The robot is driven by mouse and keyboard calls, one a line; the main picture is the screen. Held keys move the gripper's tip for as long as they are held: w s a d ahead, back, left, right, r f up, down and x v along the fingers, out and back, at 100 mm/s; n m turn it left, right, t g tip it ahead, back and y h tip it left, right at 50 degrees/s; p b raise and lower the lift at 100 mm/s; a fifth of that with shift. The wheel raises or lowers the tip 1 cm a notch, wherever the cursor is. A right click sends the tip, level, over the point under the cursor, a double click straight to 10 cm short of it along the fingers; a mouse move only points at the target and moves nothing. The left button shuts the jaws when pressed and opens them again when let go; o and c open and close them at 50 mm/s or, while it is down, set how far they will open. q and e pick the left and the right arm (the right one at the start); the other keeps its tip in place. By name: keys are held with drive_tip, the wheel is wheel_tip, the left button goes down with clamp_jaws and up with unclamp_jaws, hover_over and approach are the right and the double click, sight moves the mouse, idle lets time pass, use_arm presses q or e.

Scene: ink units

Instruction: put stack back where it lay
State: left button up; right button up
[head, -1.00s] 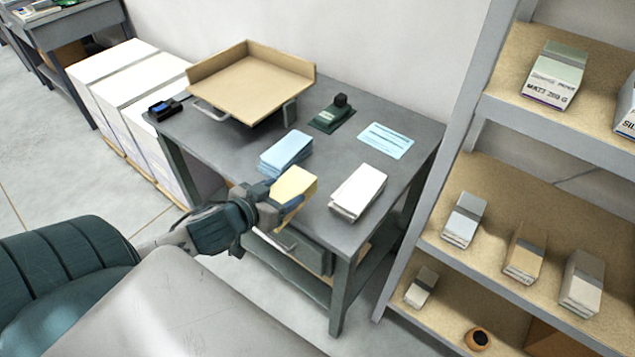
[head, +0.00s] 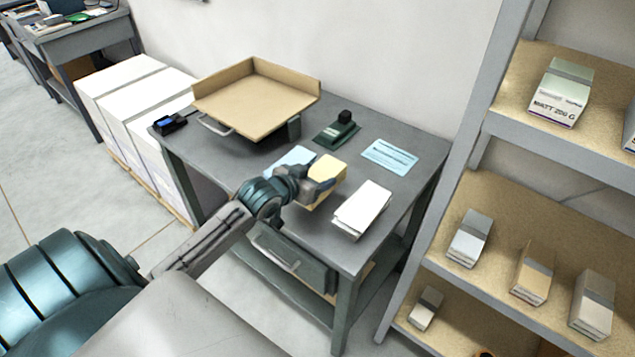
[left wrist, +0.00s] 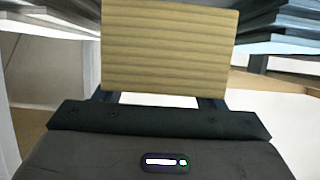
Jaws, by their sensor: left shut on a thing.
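My left gripper (head: 318,187) is shut on a yellow stack of paper (head: 328,170) over the grey table, between a blue stack and a white stack. The yellow stack also fills the middle of the left wrist view (left wrist: 168,45), held in front of the gripper. I cannot tell whether it touches the tabletop. The blue stack (head: 292,158) lies just behind and left of the gripper, partly hidden by it. The white stack (head: 362,208) lies to the right, its sheets slightly uneven. My right gripper is not in view.
The grey table (head: 402,190) also bears a tan jogging tray (head: 255,100), a dark green device (head: 337,130), a light blue sheet (head: 390,156) and a small black device (head: 170,124). Shelves with packs (head: 468,238) stand at right. White boxes (head: 130,100) stand at left.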

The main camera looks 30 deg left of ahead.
use_arm(q)
drive_tip(key=shift+w, duration=0.65)
drive_tip(key=shift+f+p, duration=0.35)
drive_tip(key=shift+f, duration=1.4)
drive_tip(key=o, duration=1.3)
drive_tip(key=shift+s+f, duration=0.1)
drive_tip(key=shift+c, duration=0.2)
drive_tip(key=v, duration=1.2)
drive_tip(key=shift+p, duration=0.35)
